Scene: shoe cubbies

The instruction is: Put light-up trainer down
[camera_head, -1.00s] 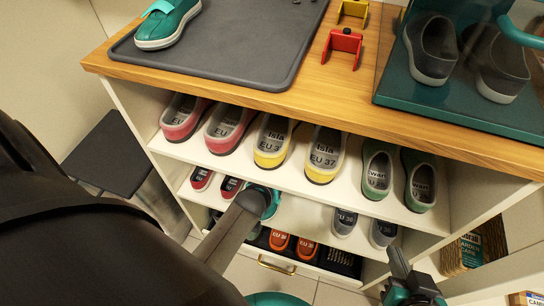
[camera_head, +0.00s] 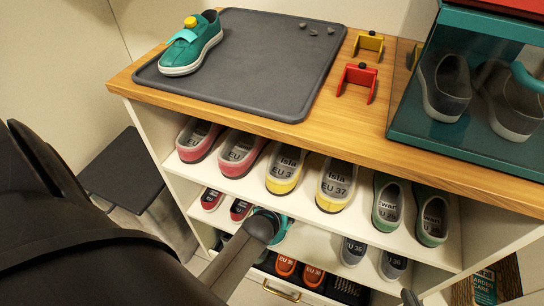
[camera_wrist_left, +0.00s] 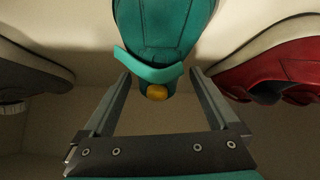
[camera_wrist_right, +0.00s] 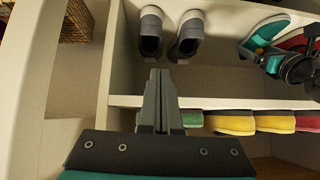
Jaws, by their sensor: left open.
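A teal trainer (camera_head: 283,227) stands on the middle shelf between small red shoes and grey shoes. My left arm partly hides it. In the left wrist view the trainer (camera_wrist_left: 165,25), with its strap and yellow button, lies between and beyond the tips of my open left gripper (camera_wrist_left: 160,76). I cannot tell whether the fingers touch it. The right wrist view also shows the trainer (camera_wrist_right: 268,29) at upper right. A matching teal trainer (camera_head: 191,50) with a yellow button sits on the grey mat. My right gripper (camera_wrist_right: 156,76) is shut and empty, outside the cubby front.
The grey mat (camera_head: 270,75) lies on the wooden top beside yellow (camera_head: 369,43) and red (camera_head: 358,80) brackets. A teal-framed case (camera_head: 455,145) holds dark shoes. Pink, yellow and green shoes fill the upper shelf. A dark stool (camera_head: 122,170) stands left. Shelf boards bound the left gripper.

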